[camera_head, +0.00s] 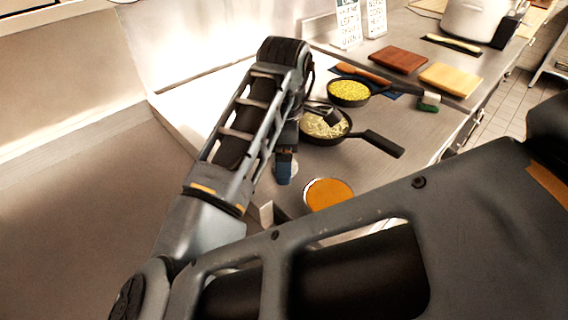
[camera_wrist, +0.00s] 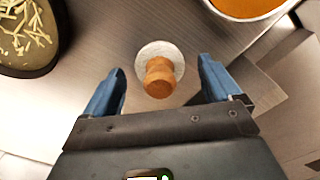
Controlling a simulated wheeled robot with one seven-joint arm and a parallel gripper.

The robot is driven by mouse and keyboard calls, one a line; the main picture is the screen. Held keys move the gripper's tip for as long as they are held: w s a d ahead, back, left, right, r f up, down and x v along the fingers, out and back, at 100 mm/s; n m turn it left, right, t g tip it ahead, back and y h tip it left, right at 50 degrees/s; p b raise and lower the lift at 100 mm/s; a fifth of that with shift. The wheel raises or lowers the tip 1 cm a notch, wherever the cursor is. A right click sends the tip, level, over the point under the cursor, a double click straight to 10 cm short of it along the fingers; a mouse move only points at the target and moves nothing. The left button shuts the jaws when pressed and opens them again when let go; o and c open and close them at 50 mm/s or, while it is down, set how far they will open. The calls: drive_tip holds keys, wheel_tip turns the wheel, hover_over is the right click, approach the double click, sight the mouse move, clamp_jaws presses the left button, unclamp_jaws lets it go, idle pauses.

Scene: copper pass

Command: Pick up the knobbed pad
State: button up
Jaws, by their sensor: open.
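The knobbed pad is a round pale grey disc (camera_wrist: 172,53) with an upright orange-brown wooden knob (camera_wrist: 159,78). In the wrist view it sits on the steel counter, and the knob lies between the fingers of my gripper (camera_wrist: 163,88). The gripper is open, with its blue fingertips on either side of the knob and gaps showing on both sides. I cannot tell the height of the fingertips over the disc. In the head view the gripper (camera_head: 285,165) points down at the counter, and only an edge of the pale disc (camera_head: 294,170) shows beside it.
A bowl of orange contents (camera_head: 328,194) stands close by. A dark pan with pale shreds (camera_head: 325,126) has its handle (camera_head: 384,144) toward the right. A pan of yellow food (camera_head: 349,92), cutting boards (camera_head: 398,60), a green-and-white block (camera_head: 429,102) and a large pot (camera_head: 478,20) stand farther back.

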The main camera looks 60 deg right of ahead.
drive_tip(key=shift+f, duration=0.2)
drive_tip(key=c, duration=1.2)
drive_tip(key=shift+o, duration=0.2)
drive_tip(key=shift+r, duration=0.1)
drive_tip(key=shift+r, duration=0.5)
drive_tip(key=r, duration=0.1)
drive_tip(key=d+r, duration=0.1)
drive_tip(key=r, duration=0.2)
drive_tip(key=shift+s+d, duration=0.2)
drive_tip(key=shift+s, duration=0.15)
drive_tip(key=s+d+r+p, duration=0.2)
drive_tip(key=s+d+r, duration=0.2)
drive_tip(key=d, duration=0.5)
drive_tip(key=shift+s+r, duration=0.35)
drive_tip(key=shift+r, duration=0.6)
